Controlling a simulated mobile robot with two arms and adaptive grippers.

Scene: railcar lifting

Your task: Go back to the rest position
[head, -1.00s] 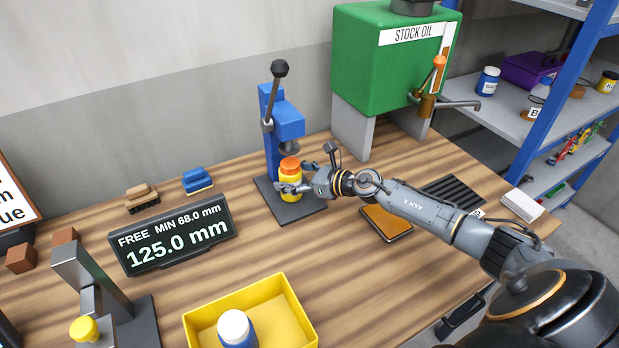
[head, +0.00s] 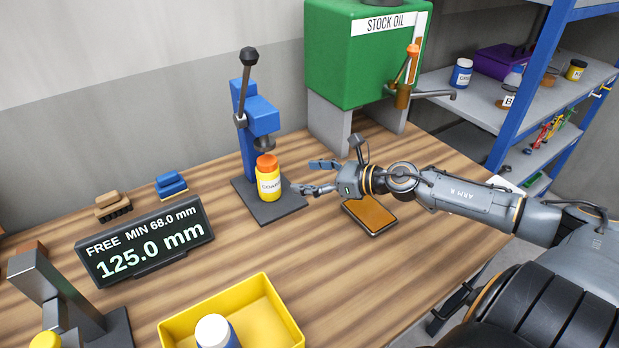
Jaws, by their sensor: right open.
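My right gripper (head: 307,177) is open and empty, just to the right of a yellow jar (head: 269,184) with an orange lid. A gap shows between the fingertips and the jar. The jar stands upright on the dark base plate (head: 285,210) of a blue lever press (head: 257,116), under its ram. My right arm (head: 460,197) reaches in from the right over the bench. My left gripper is not in view.
A yellow bin (head: 270,305) with a white-lidded blue jar (head: 216,333) is at the front. A display (head: 146,243) reads 125.0 mm. An orange-topped tray (head: 370,213) lies below my right wrist. A green stock oil tank (head: 365,60) and blue-framed shelves (head: 530,100) stand behind.

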